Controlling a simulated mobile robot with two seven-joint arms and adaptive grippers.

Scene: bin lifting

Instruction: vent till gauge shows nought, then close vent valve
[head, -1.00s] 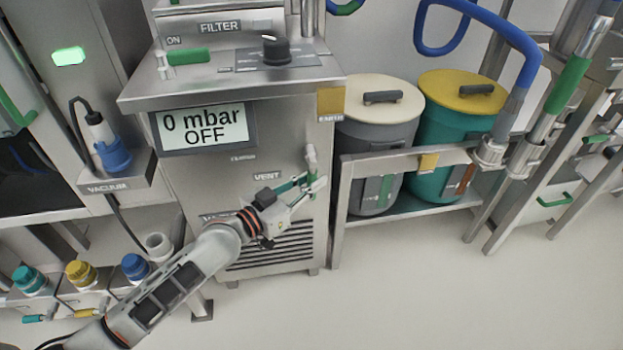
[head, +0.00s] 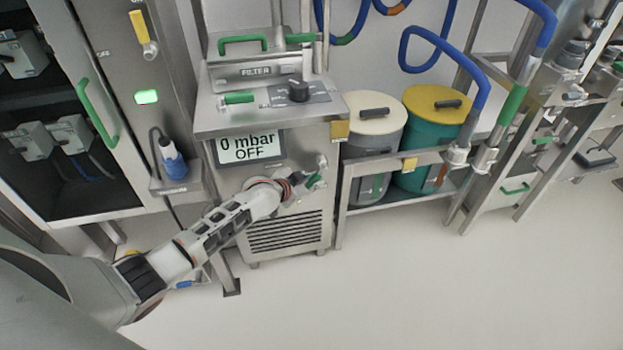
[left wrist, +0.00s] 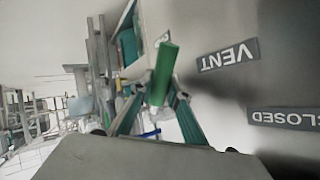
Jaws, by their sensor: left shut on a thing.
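The gauge display (head: 251,147) on the steel cabinet reads "0 mbar OFF". The vent valve (head: 321,163) is on the cabinet's front, right of and below the display, and has a green handle (left wrist: 164,66). My left gripper (head: 313,181) is at this valve. In the left wrist view its two fingers close on either side of the green handle. The handle's far end sticks out beyond the fingertips. A "VENT" label (left wrist: 227,56) and a "CLOSED" label (left wrist: 287,119) appear upside down beside the handle. The arm hides part of the cabinet front. My right gripper is not in view.
A vacuum holder with a blue-ended plug (head: 173,162) is left of the cabinet. A grey drum (head: 372,135) and a teal drum (head: 428,130) stand behind a steel rail on the right. The floor (head: 420,290) in front is clear.

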